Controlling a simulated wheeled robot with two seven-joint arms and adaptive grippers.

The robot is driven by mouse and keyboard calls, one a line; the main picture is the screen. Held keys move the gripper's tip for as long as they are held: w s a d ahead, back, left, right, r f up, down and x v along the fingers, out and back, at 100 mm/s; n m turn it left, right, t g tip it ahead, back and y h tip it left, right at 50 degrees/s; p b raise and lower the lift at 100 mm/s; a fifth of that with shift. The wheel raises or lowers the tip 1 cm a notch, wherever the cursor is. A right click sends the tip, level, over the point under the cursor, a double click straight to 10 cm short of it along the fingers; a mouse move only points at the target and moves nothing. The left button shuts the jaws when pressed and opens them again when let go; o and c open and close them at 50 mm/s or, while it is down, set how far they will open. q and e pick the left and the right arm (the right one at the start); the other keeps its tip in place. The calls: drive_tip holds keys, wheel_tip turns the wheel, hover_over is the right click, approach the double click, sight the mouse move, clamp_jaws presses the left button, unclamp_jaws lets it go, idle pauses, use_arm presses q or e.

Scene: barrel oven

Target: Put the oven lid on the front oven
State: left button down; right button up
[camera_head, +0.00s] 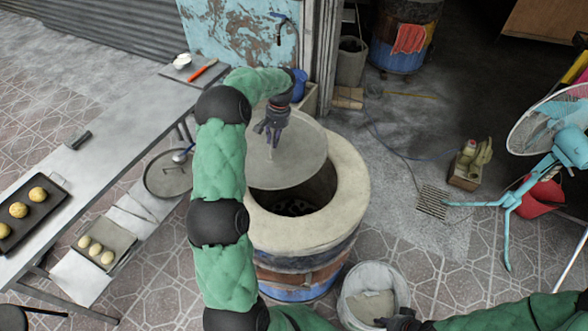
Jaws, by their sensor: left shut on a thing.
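The oven lid (305,150) is a flat grey disc. My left gripper (270,138) is shut on its handle, near the middle of the disc. The lid lies over the back and left part of the mouth of the front oven (350,180), a barrel with a thick pale rim. The front part of the mouth is uncovered and shows a dark inside. I cannot tell whether the lid touches the rim. My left arm hides the oven's left side. My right gripper (400,321) is low at the bottom edge, by a bucket; its fingers are unclear.
A long metal table (110,130) runs along the left, with trays of buns. A second round lid (165,182) lies beside it. A pale bucket (365,285) stands in front of the oven. Another barrel (400,45) is at the back. A turquoise fan (565,150) stands at right.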

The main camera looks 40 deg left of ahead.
use_arm(q)
drive_tip(key=d+f, duration=0.3)
drive_tip(key=d, duration=0.1)
drive_tip(key=w+d+f+b, duration=0.1)
drive_tip(key=d+f, duration=0.1)
drive_tip(key=shift+d+f, duration=0.3)
drive_tip(key=shift+d, duration=0.05)
drive_tip(key=f, duration=0.2)
drive_tip(key=d+f+b, duration=0.1)
drive_tip(key=f, duration=0.1)
drive_tip(key=shift+d+f, duration=0.1)
drive_tip(key=shift+f, duration=0.2)
drive_tip(key=shift+f, duration=0.15)
drive_tip(key=c, duration=1.3)
unclamp_jaws()
drive_tip(key=shift+o, duration=0.5)
wheel_tip(320, 180, up, 12)
drive_tip(key=p, duration=0.2)
hover_over(292, 154)
drive_tip(key=w+d, duration=0.2)
drive_tip(key=shift+s, duration=0.2)
